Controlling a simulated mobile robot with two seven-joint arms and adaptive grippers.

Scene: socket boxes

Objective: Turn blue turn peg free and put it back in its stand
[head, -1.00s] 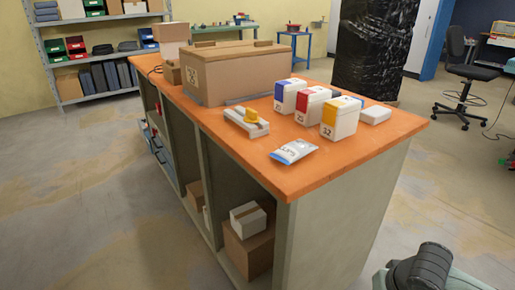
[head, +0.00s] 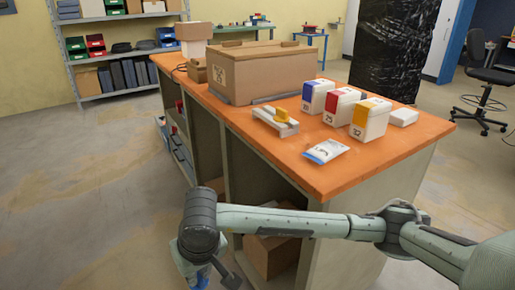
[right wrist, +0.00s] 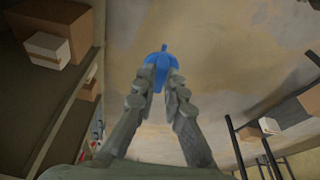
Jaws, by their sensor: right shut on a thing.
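The blue turn peg (right wrist: 161,62) is between the fingertips of my right gripper (right wrist: 161,77), which is shut on it, in the right wrist view. The peg is in the air, with the floor behind it. In the head view, my right gripper (head: 196,274) hangs low in front of the table's left side, partly cut off by the bottom edge. My left gripper is out of view.
A large cardboard box (head: 270,76) stands behind the stand on the orange table (head: 376,157). A pouch (head: 326,151) lies near the front edge, and a small white box (head: 403,117) lies at the right. Cartons (right wrist: 47,49) sit on the shelf beside my right gripper.

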